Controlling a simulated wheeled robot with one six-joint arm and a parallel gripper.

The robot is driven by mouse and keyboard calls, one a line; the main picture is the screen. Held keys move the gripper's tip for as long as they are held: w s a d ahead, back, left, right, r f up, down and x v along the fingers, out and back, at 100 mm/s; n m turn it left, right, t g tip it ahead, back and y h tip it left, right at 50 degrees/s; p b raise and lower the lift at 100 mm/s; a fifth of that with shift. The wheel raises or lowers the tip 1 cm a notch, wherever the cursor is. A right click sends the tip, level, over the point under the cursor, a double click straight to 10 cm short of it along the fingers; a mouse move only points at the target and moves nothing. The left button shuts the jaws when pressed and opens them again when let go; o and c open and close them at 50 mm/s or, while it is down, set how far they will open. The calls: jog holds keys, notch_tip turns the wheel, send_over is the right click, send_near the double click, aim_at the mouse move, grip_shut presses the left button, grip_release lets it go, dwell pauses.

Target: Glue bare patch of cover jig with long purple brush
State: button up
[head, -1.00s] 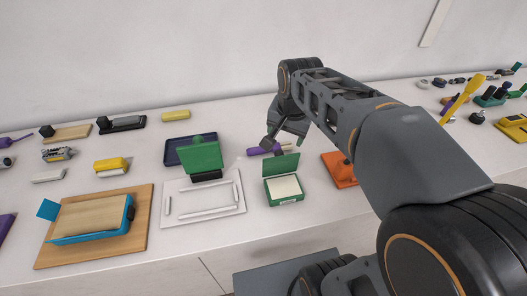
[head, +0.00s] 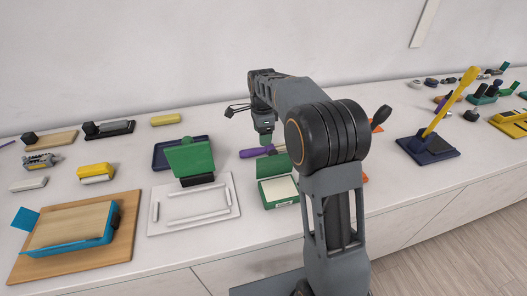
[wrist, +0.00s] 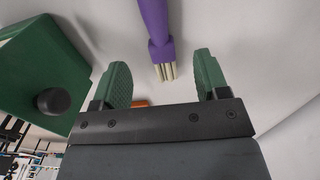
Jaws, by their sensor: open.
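The purple brush (head: 253,153) lies on the bench behind a green open-lidded box (head: 278,193). In the wrist view its purple handle (wrist: 153,18) ends in pale bristles (wrist: 164,72). My gripper (wrist: 161,82) is open and empty, its two green fingers on either side of the bristle end in that picture. In the head view my gripper (head: 265,138) points down near the brush; contact cannot be told. A white plate with raised rails (head: 193,207) and a blue frame around a wooden panel (head: 72,224) stand to the left. Which thing is the cover jig is unclear.
A green block with a knob (head: 190,157) stands by a dark blue tray (head: 161,154), left of the brush. It may be the green body at left in the wrist view. A dark blue base with a tall yellow handle (head: 438,112) stands right. My arm hides some bench.

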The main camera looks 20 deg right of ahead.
aim_at(263, 148)
jog(key=shift+s+f+p, duration=0.1)
jog(key=shift+f+p, duration=0.2)
jog(key=shift+f, duration=3.2)
jog(key=c, duration=1)
jog(key=shift+r, duration=5.05)
jog(key=o, duration=0.3)
jog(key=c, duration=0.3)
